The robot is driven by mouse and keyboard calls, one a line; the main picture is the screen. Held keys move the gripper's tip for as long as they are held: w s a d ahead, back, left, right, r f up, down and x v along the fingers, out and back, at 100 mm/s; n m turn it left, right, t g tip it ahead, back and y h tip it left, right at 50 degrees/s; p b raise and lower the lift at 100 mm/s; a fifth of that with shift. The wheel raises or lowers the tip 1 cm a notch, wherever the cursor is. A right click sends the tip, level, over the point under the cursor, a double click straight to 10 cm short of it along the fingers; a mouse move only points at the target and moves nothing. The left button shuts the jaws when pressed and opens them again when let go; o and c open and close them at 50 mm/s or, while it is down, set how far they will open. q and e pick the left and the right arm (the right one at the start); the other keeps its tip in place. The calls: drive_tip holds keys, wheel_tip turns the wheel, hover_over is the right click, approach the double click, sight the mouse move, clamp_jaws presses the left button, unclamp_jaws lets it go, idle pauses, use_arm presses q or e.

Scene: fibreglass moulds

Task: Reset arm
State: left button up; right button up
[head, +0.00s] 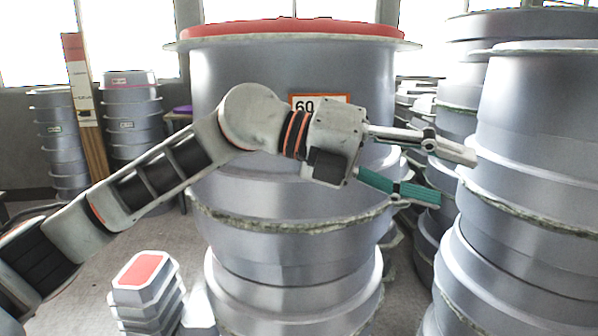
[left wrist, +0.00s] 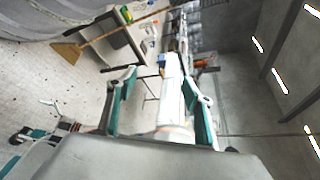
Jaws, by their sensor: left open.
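My left arm comes in from the left in the head view and reaches across the front of a tall stack of grey moulds. My left gripper (head: 458,176) is at its end, pointing right, with its fingers apart and nothing between them. In the left wrist view the two green-lined fingers of the left gripper (left wrist: 165,80) also stand apart, with open space between them. My right gripper does not show in the head view.
The big central mould stack (head: 290,240) has a red top (head: 290,28). Another tall stack (head: 535,130) stands close on the right. A small stack with a red top (head: 143,270) is on the floor at lower left. A broom (left wrist: 70,52) and a table (left wrist: 125,35) show in the wrist view.

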use_arm(q)
drive_tip(key=w+a+f+n+t+h, duration=0.1)
drive_tip(key=w+a+f+n+t, duration=0.5)
drive_tip(key=a+f+n+t, duration=0.5)
drive_tip(key=w+a+f+n+t+h, duration=0.2)
drive_tip(key=w+a+f+n+t, duration=0.4)
drive_tip(key=f+n, duration=0.6)
drive_tip(key=s+a+f+n+t+y, duration=0.1)
drive_tip(key=a+f+n+y, duration=0.4)
drive_tip(key=f, duration=0.4)
drive_tip(key=s+a+f+n+t+y, duration=0.2)
drive_tip(key=a+f+n+y, duration=0.3)
drive_tip(key=f, duration=0.4)
drive_tip(key=s+a+f+n+g+y, duration=0.2)
drive_tip(key=s+a+f, duration=0.3)
drive_tip(key=s+f, duration=0.5)
drive_tip(key=s+a+f+n+g+y, duration=0.3)
drive_tip(key=s+a+f+n+g, duration=0.1)
drive_tip(key=s+f, duration=0.7)
wheel_tip(320, 180, down, 3)
drive_tip(key=shift+a+f+g, duration=0.15)
drive_tip(key=shift+a+g, duration=0.25)
drive_tip(key=shift+a, duration=0.35)
